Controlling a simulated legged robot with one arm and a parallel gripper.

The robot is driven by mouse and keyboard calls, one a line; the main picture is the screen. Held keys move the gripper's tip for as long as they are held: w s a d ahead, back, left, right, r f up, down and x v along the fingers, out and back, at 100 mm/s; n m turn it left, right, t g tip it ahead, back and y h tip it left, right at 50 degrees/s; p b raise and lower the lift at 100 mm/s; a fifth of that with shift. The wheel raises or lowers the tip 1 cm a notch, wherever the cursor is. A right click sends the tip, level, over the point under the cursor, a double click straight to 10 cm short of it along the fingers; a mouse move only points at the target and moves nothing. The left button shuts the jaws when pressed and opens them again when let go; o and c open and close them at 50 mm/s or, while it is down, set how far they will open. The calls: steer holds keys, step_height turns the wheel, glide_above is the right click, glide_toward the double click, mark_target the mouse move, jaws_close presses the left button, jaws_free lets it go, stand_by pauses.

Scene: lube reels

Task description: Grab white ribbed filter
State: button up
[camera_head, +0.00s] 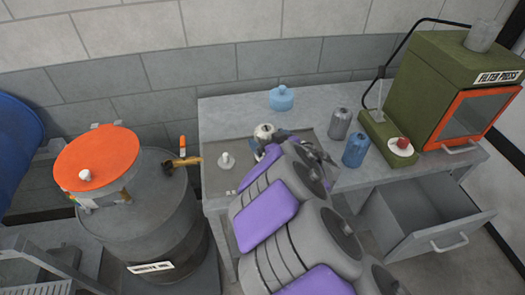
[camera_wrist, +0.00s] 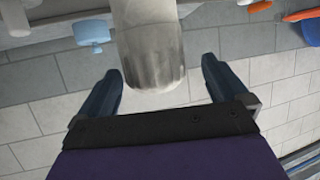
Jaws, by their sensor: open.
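The pale whitish filter (camera_head: 264,132) stands on the grey bench, just beyond my gripper in the head view. In the wrist view the filter (camera_wrist: 150,45) is a large, rounded whitish-grey cylinder with faint vertical shading; its ribs are hard to make out. My gripper (camera_head: 272,146) is low over the bench, partly hidden behind my arm in the head view. In the wrist view the open gripper (camera_wrist: 160,66) has one dark blue finger on each side of the filter's near end. Gaps show between the fingers and the filter, so neither touches it.
A small white fitting (camera_head: 226,161) stands left of the filter, and a light blue jar (camera_head: 281,99) behind it. A grey bottle (camera_head: 340,124), a blue can (camera_head: 355,151) and the green filter press (camera_head: 430,85) stand to the right. A drawer (camera_head: 425,215) hangs open below.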

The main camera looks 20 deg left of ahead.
steer(key=shift+w+f, duration=0.15)
steer(key=shift+w, duration=0.05)
steer(key=shift+w+d, duration=0.3)
steer(key=shift+d, duration=0.15)
steer(key=x, duration=0.2)
steer(key=b+x, duration=0.2)
steer(key=x, duration=0.1)
steer(key=shift+s+a, duration=0.15)
steer(key=shift+a, duration=0.45)
steer(key=shift+d+r, duration=0.2)
steer(key=shift+d, duration=0.45)
steer(key=shift+c, duration=1.4)
steer(key=shift+a, duration=0.4)
steer(key=c, duration=1.1)
steer(key=shift+c, duration=0.2)
